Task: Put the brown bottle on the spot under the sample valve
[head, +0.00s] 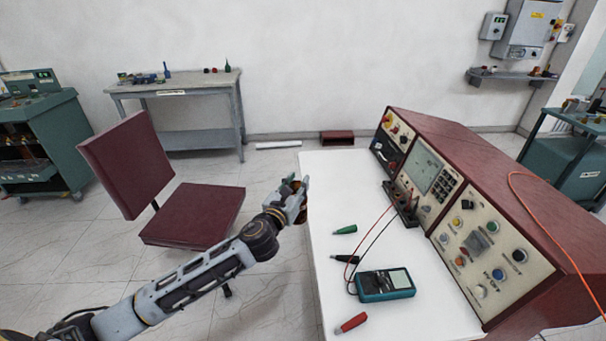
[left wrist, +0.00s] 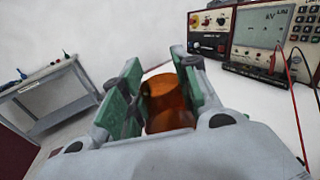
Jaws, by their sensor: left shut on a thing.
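The brown bottle (left wrist: 165,97) shows as amber-brown between the green-padded fingers of my left gripper (left wrist: 158,92) in the left wrist view. The gripper is shut on it. In the head view my left gripper (head: 297,196) is at the left edge of the white bench top (head: 325,190), and only a small brown part of the bottle shows behind the fingers. I cannot tell whether the bottle touches the bench. I do not make out a sample valve or a marked spot. My right gripper is not in view.
A maroon instrument console (head: 490,190) stands along the bench's right side. A teal meter (head: 385,284) with leads, a green probe (head: 345,230) and a red probe (head: 351,323) lie on the bench. A maroon chair (head: 190,212) stands left. A grey table (head: 185,90) is behind.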

